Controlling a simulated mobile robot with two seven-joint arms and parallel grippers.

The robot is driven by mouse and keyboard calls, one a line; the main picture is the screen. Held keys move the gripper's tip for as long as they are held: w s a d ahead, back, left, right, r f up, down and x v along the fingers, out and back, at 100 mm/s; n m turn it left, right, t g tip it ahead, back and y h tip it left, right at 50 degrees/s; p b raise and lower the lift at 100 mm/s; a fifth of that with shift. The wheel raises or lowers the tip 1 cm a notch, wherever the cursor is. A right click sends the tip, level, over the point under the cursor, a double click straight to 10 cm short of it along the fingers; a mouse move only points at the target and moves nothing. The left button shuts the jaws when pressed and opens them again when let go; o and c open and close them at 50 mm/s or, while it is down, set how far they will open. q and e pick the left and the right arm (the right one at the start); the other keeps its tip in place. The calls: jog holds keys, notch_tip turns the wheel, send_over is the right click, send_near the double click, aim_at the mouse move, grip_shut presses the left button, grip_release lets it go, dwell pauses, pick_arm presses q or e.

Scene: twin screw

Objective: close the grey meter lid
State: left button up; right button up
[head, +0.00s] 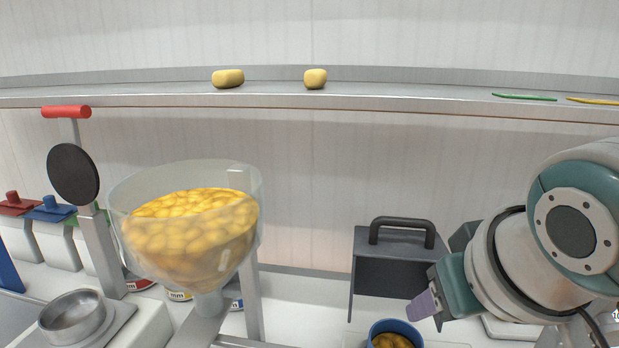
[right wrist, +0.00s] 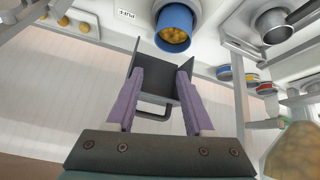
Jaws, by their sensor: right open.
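A dark grey box-like meter part (head: 400,270) with a black bar handle (head: 402,226) on top stands right of centre in the head view; I take it as the grey meter lid. In the right wrist view the grey part (right wrist: 163,84) shows between my fingers, with its handle (right wrist: 153,113) below. My right gripper (right wrist: 160,73) is open, its purple fingers on either side of the grey part; contact is unclear. In the head view my right gripper (head: 428,303) is at the part's lower right, one finger hidden. My left gripper is not in view.
A blue cup (head: 396,326) with yellow pieces stands in front of the grey part. A shelf (head: 400,98) runs along the wall above.

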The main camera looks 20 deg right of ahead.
jog(key=w+r+m+p, duration=0.1)
jog(key=w+r, duration=0.1)
jog(key=r, duration=0.1)
jog(key=w+d+r+m+h, duration=0.1)
jog(key=w+r, duration=0.2)
jog(key=r, duration=0.1)
jog(key=w+r+m+t+p, duration=0.1)
jog(key=w+r, duration=0.2)
jog(key=shift+d+r+h+p, duration=0.15)
jog(key=shift+r+h+p, duration=0.15)
jog(key=shift+r, duration=0.1)
jog(key=c, duration=0.6)
jog(key=shift+w+d+f, duration=0.1)
jog(key=shift+w+d, duration=0.05)
jog(key=shift+w, duration=0.05)
jog(key=shift+c, duration=0.7)
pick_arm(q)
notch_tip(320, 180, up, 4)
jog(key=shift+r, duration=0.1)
pick_arm(e)
jog(key=x, duration=0.9)
jog(key=shift+w+f, duration=0.1)
jog(key=shift+f, duration=0.1)
grip_shut()
jog(key=shift+d, duration=0.1)
